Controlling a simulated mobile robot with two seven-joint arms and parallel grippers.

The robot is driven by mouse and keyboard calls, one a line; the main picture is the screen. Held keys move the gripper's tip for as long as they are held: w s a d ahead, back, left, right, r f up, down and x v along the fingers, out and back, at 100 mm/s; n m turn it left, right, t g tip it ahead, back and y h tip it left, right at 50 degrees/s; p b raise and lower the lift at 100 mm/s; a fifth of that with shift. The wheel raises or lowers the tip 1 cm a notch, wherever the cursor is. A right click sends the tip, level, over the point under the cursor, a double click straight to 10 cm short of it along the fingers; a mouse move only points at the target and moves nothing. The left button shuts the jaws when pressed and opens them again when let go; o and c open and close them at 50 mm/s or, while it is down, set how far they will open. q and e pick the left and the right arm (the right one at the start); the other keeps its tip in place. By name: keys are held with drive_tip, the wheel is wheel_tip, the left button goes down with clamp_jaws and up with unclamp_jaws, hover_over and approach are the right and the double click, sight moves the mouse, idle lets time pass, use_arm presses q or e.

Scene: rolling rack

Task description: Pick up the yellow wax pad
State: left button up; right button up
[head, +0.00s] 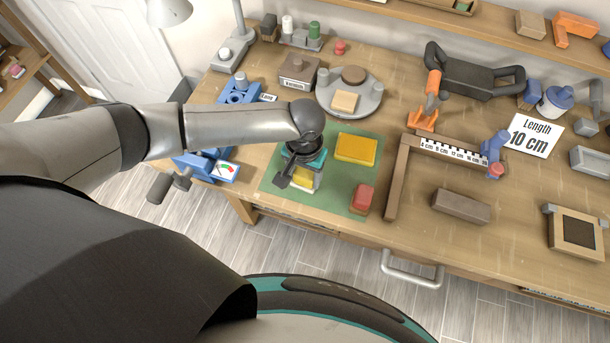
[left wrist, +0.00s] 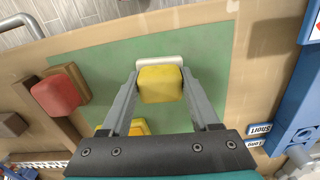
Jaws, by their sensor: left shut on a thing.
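The yellow wax pad (left wrist: 160,84), a small yellow block with a white edge at its far side, is between the fingers of my left gripper (left wrist: 160,92), which is shut on it. In the head view the left gripper (head: 303,168) points down over the green mat (head: 277,180), and the yellow and white pad (head: 303,180) shows partly below it. I cannot tell whether the pad touches the mat. My right gripper is in neither view.
A larger yellow block (head: 356,149) and a red block (head: 362,198) are on the mat to the right. A wooden corner frame with a ruler (head: 452,152) stands further right. Blue vise-like hardware (head: 215,165) is at the left. A round grey stand (head: 350,97) is behind.

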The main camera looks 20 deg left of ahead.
sight(304, 174)
use_arm(q)
drive_tip(key=shift+c, duration=0.4)
drive_tip(key=shift+r, duration=0.1)
drive_tip(key=shift+r, duration=0.2)
wheel_tip(304, 174, up, 20)
drive_tip(key=p, duration=0.2)
drive_tip(key=shift+f, duration=0.25)
drive_tip(key=o, duration=0.9)
drive_tip(key=shift+c, duration=0.2)
drive_tip(key=c, duration=0.6)
